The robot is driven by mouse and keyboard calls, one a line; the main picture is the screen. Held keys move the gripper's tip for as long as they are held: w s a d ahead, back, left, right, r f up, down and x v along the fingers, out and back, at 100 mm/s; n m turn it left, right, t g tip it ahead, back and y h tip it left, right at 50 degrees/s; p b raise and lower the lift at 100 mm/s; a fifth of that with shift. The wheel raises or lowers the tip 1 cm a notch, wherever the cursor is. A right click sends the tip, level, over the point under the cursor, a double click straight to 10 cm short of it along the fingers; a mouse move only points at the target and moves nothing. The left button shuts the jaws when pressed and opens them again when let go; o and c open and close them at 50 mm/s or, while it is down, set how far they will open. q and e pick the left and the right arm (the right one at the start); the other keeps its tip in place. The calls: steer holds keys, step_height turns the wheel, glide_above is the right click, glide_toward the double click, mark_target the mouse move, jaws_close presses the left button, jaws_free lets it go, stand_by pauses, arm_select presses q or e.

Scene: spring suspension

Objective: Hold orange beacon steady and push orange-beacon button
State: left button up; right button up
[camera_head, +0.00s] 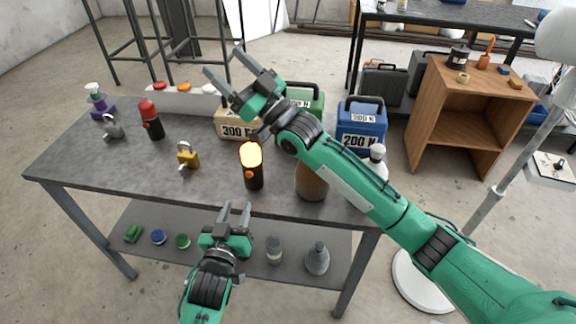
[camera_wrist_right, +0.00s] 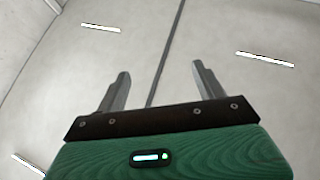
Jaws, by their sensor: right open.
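The orange beacon (camera_head: 252,156) stands upright near the table's front edge. Its dome glows bright yellow-orange, and a small orange-red button (camera_head: 249,174) shows on its dark body. My left gripper (camera_head: 236,208) is open and empty, in front of the table edge and below the beacon in the head view, apart from it. My right gripper (camera_head: 222,61) is open and empty, raised above the back of the table, with fingers pointing up and left. In the right wrist view its spread fingers (camera_wrist_right: 161,70) show against what looks like the ceiling with light strips.
A red-topped beacon (camera_head: 150,119), a yellow padlock (camera_head: 188,156) and a silver padlock (camera_head: 113,128) stand on the grey table (camera_head: 75,160). A brown jar (camera_head: 312,183) is right of the orange beacon. Boxes, including a blue one (camera_head: 361,124), stand behind, partly hidden by my right arm.

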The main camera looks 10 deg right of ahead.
steer(key=s+d+f+m+t+h, duration=0.1)
steer(key=s+d+f+m+h, duration=0.35)
steer(key=f+m, duration=0.6)
steer(key=n+g+h, duration=0.2)
steer(key=n+h, duration=0.2)
steer(key=n, duration=0.3)
glide_toward(257, 156)
steer(key=x, duration=1.2)
steer(key=shift+w+a, duration=0.1)
steer(key=c, duration=1)
arm_select(q)
steer(key=shift+c, duration=0.8)
arm_select(e)
steer(key=shift+c, duration=0.7)
arm_select(q)
jaws_close()
